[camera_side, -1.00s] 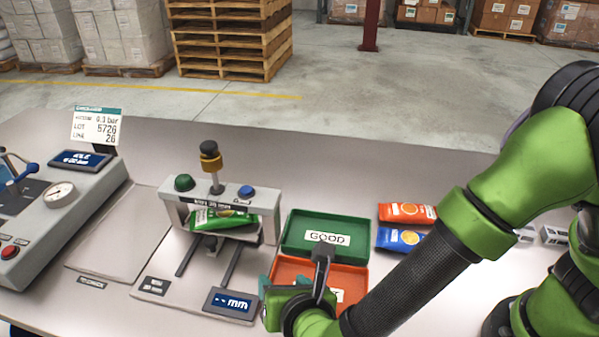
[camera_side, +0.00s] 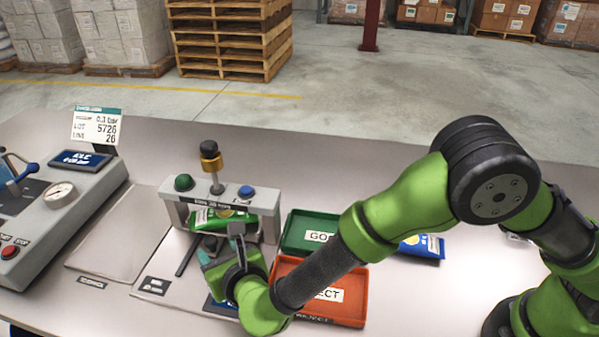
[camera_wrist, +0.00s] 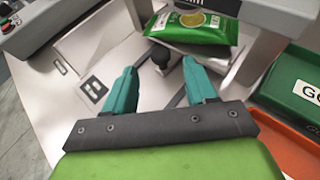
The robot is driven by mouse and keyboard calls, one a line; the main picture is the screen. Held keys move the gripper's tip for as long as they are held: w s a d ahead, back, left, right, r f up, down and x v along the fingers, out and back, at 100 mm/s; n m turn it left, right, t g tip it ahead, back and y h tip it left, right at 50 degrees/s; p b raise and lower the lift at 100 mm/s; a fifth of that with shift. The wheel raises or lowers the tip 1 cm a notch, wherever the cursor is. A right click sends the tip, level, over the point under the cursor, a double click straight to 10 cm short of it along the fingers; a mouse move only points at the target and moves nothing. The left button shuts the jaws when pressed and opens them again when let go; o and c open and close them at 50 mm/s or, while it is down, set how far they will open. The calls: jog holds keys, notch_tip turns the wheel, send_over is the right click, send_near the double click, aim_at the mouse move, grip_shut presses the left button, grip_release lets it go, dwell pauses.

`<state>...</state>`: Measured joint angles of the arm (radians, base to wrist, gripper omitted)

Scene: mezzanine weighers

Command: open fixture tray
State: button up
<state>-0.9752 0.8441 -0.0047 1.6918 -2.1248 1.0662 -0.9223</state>
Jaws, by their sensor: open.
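The fixture (camera_side: 177,208) is a grey frame with a plunger (camera_side: 211,168) on top and two dark rails running forward on a base plate. A green packet (camera_side: 220,218) lies on the tray inside the frame; it also shows in the wrist view (camera_wrist: 195,26). In the wrist view a dark knob (camera_wrist: 160,55) stands at the tray's front, below the packet. My gripper (camera_wrist: 157,78) is open, its teal fingers apart, with the knob visible beyond and between them. In the side view my gripper (camera_side: 222,247) is over the rails in front of the frame and hides part of them.
A green GOOD bin (camera_side: 312,226) and a red REJECT bin (camera_side: 345,292) stand right of the fixture. A blue packet (camera_side: 425,246) lies behind my arm.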

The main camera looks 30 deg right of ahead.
aim_at(211, 241)
jog(key=shift+x, duration=2.35)
grip_shut()
jog(key=shift+s, duration=0.1)
